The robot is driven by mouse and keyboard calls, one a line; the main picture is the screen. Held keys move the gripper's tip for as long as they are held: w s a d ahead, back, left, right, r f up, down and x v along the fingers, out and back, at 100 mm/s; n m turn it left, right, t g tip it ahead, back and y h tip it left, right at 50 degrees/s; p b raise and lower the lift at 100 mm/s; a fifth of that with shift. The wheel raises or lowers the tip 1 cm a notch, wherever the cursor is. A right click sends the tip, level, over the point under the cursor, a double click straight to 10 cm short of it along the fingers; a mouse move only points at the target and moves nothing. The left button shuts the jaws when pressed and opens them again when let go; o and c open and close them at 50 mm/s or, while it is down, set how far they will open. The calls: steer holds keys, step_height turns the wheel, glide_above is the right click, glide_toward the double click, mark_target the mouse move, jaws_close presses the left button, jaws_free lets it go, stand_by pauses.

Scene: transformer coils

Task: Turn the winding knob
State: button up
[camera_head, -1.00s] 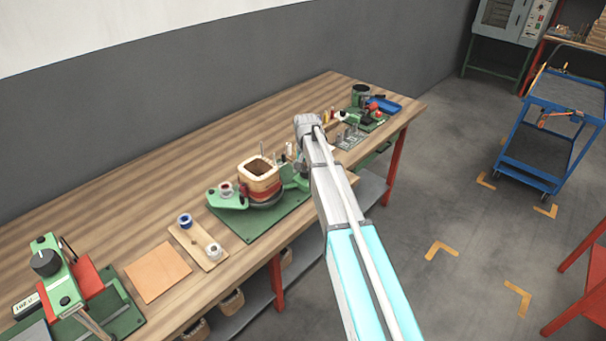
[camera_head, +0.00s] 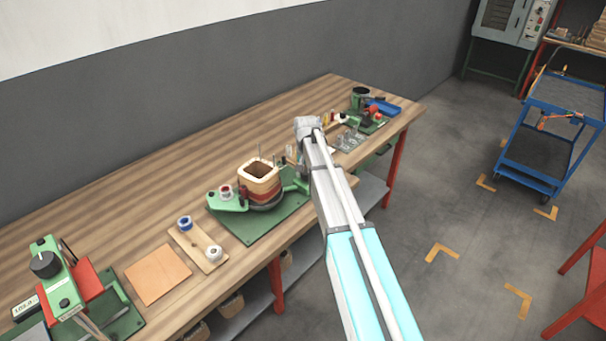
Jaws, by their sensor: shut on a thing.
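The coil winder stands on a green base plate (camera_head: 240,228) near the bench's front edge. It carries a squarish cream-and-brown coil form (camera_head: 262,172) with a dark red winding. A green winder arm (camera_head: 292,181) reaches right from the form and passes behind my forearm. My wrist is bent over the winder's right end. My gripper (camera_head: 304,167) points down there, with only a dark sliver showing beside my arm. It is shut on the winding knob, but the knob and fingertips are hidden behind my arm.
Left of the winder are a wooden spool board (camera_head: 210,256), a tan sheet (camera_head: 157,274) and a green-and-red device (camera_head: 66,292) with a black knob and a counter. Several tools and a blue tray (camera_head: 383,107) lie beyond my wrist. A blue cart (camera_head: 552,130) stands right.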

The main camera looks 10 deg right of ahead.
steer(key=shift+n, duration=1.1)
steer(key=o, duration=1.2)
steer(key=shift+c, duration=0.2)
steer(key=s+a+r+n+p, duration=0.1)
steer(key=s+n, duration=0.1)
steer(key=s, duration=2.7)
steer(key=shift+r+p, duration=0.35)
